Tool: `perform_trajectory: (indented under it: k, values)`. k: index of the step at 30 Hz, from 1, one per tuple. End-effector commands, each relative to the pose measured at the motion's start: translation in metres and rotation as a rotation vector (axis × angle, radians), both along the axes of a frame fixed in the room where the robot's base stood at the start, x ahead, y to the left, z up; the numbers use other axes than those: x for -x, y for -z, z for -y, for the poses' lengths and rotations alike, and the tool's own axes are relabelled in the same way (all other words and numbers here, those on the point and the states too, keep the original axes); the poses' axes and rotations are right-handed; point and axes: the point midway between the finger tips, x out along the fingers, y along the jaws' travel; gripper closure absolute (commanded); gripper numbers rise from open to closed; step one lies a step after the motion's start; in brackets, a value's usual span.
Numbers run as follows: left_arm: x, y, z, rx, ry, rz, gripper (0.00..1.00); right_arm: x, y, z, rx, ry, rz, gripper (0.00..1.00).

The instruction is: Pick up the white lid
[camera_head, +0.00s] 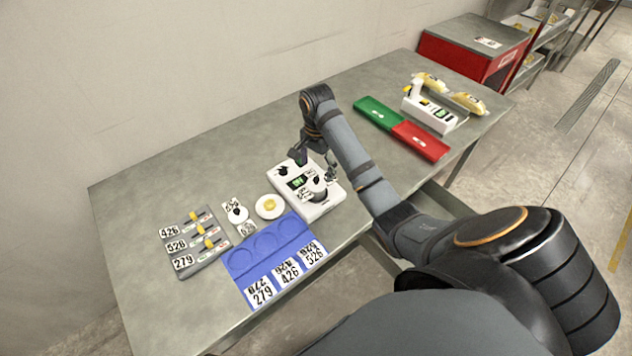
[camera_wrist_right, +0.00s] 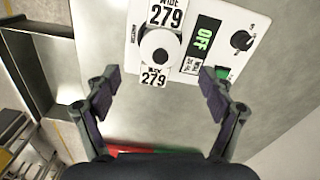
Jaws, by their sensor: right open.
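A round white disc with a yellow centre (camera_head: 268,207), which looks like the white lid, lies on the table between the blue tray and a white weighing device (camera_head: 318,208). I cannot tell its shape fully. My right gripper (camera_head: 316,168) is open and empty, pointing down above the device, to the right of the disc. In the right wrist view the open fingers (camera_wrist_right: 160,80) point toward the device (camera_wrist_right: 212,12), which shows "OFF". A small round piece with a white top (camera_wrist_right: 155,46) and 279 tags sits on it. The disc is outside that view. My left gripper is not in view.
The blue tray (camera_head: 240,263) with round recesses and number tags lies in front. A grey slider panel (camera_head: 190,266) is at left. A small tagged piece (camera_head: 237,214) stands beside the disc. Green (camera_head: 377,113) and red (camera_head: 421,140) trays lie farther right. The table's back left is clear.

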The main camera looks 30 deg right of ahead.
Motion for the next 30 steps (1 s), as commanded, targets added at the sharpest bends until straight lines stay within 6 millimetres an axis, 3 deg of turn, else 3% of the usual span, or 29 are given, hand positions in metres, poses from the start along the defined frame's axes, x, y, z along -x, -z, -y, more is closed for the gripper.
perform_trajectory:
  k: [6,12,15,22,30]
  values:
    - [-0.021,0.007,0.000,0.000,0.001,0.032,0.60,0.000,0.008,0.000,0.000,-0.001,0.001,0.18]
    - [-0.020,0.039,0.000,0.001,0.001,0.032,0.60,-0.001,0.040,0.002,0.000,-0.001,0.001,0.18]
    - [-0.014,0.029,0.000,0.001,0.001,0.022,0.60,0.000,0.047,0.002,0.000,0.000,-0.003,0.18]
    - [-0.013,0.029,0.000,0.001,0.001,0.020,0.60,-0.001,0.053,0.002,0.001,-0.001,0.001,0.18]
    - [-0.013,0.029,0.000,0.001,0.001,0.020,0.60,-0.001,0.054,0.002,0.001,-0.001,0.001,0.52]
